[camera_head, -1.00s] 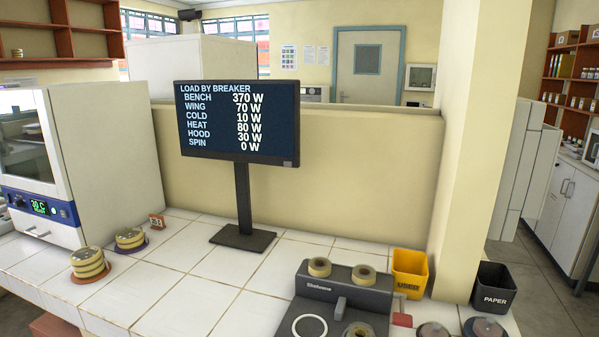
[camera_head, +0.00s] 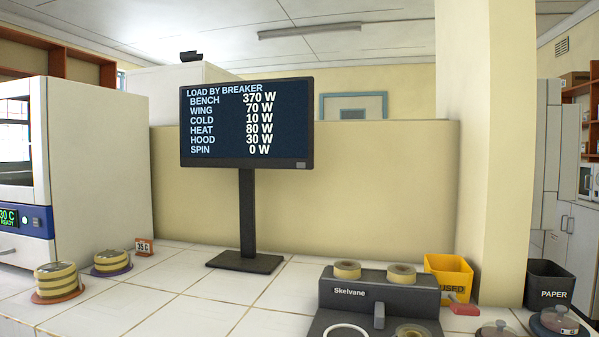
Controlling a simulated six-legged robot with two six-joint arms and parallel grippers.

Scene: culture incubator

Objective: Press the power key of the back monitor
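The back monitor (camera_head: 247,123) stands on a black pole and base (camera_head: 246,262) at the back of the white tiled bench. Its dark screen is lit and lists "LOAD BY BREAKER": bench 370 W, wing 70 W, cold 10 W, heat 80 W, hood 30 W, spin 0 W. A small grey key (camera_head: 301,164) sits at the lower right corner of its bezel; any mark on it is too small to read. Neither of my grippers shows in the head view.
A white incubator (camera_head: 90,170) reading 30 C stands left. Stacked dishes (camera_head: 58,280) and (camera_head: 111,261) sit before it, beside a "35 C" tag (camera_head: 144,247). A dark Skelvane device (camera_head: 350,293), yellow bin (camera_head: 448,268) and black PAPER bin (camera_head: 549,284) are right. Tiles before the monitor are clear.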

